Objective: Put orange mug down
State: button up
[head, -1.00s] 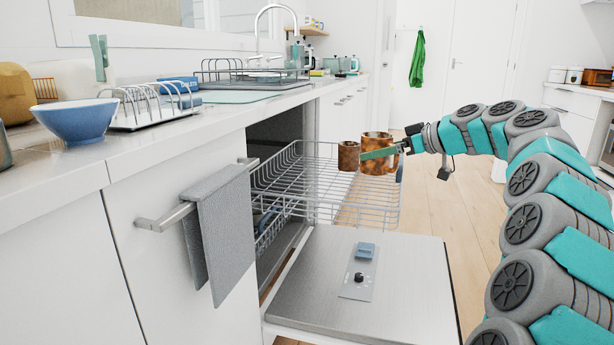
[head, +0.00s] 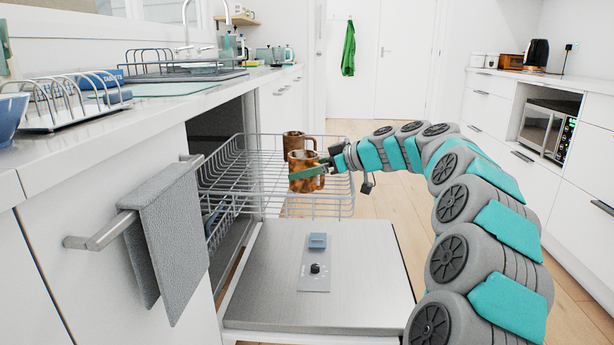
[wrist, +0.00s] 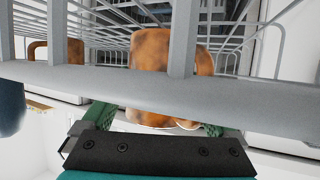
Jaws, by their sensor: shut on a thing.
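My gripper (head: 308,172) is shut on the orange-brown mottled mug (head: 301,181), with a green finger across its side. The mug is at the upper wire rack of the open dishwasher, near the rack's right front part. I cannot tell whether its base touches the wires. In the wrist view the mug (wrist: 160,48) shows behind grey rack wires, between my green fingers. A second, similar brown mug (head: 297,139) stands just behind it in the head view. It seems to show at the left of the wrist view too (wrist: 38,50).
The wire rack (head: 240,176) has free room left of the mugs. The open dishwasher door (head: 365,275) lies flat below. A grey towel (head: 175,235) hangs on a handle at left. The counter (head: 150,125) holds a dish rack (head: 75,105).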

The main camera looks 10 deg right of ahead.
jog(key=shift+d+f, duration=0.1)
jog(key=shift+f, duration=0.5)
jog(key=shift+f+b, duration=0.2)
jog(key=shift+b, duration=0.1)
jog(key=o, duration=1.4)
jog(key=shift+c, duration=0.2)
jog(key=shift+r, duration=0.2)
jog(key=shift+s+d+r+p, duration=0.15)
jog(key=shift+d+p, duration=0.05)
jog(key=shift+p, duration=0.1)
jog(key=v, duration=1.1)
jog(key=shift+s, duration=0.2)
jog(key=shift+d, duration=0.15)
